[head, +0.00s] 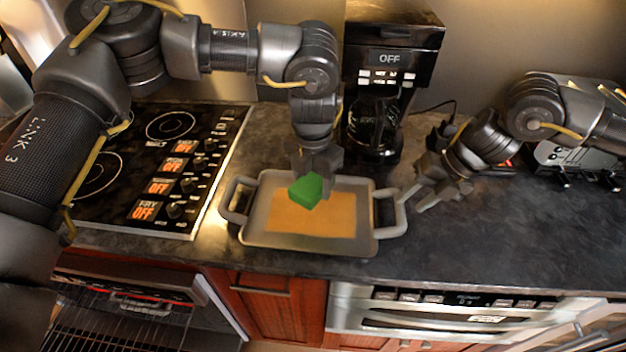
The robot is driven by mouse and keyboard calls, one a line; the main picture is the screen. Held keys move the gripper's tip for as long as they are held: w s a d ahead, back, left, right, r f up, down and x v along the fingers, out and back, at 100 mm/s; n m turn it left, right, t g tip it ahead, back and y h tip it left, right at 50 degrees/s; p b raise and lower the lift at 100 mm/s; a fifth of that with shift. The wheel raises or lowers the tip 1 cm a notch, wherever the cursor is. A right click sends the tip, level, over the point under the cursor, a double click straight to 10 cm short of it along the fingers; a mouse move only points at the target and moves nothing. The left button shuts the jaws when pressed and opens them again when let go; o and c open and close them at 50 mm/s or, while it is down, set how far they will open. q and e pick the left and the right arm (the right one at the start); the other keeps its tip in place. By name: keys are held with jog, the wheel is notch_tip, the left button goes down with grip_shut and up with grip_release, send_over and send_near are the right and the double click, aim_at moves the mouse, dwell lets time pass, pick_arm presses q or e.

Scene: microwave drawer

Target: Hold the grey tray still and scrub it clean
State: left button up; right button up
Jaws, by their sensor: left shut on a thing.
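The grey tray (262,243) lies on the dark counter, with a handle at its left and right ends. A flat orange-brown patch (285,222) covers much of its floor. My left gripper (318,180) points down over the tray and is shut on a green sponge (305,191). The sponge is over the back middle of the tray; whether it touches the tray is hard to tell. My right gripper (418,198) is just right of the tray's right handle (397,218). Its fingers look apart, with nothing between them.
A stovetop (140,165) with knobs is left of the tray. A black coffee maker (385,75) stands behind it, and a toaster (570,158) is at the right. The counter (500,240) is clear to the right of the tray. The counter's front edge runs close before the tray.

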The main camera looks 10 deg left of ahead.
aim_at(404, 207)
jog(key=shift+x, duration=2.1)
grip_shut()
jog(key=shift+o, duration=1)
grip_release()
grip_shut()
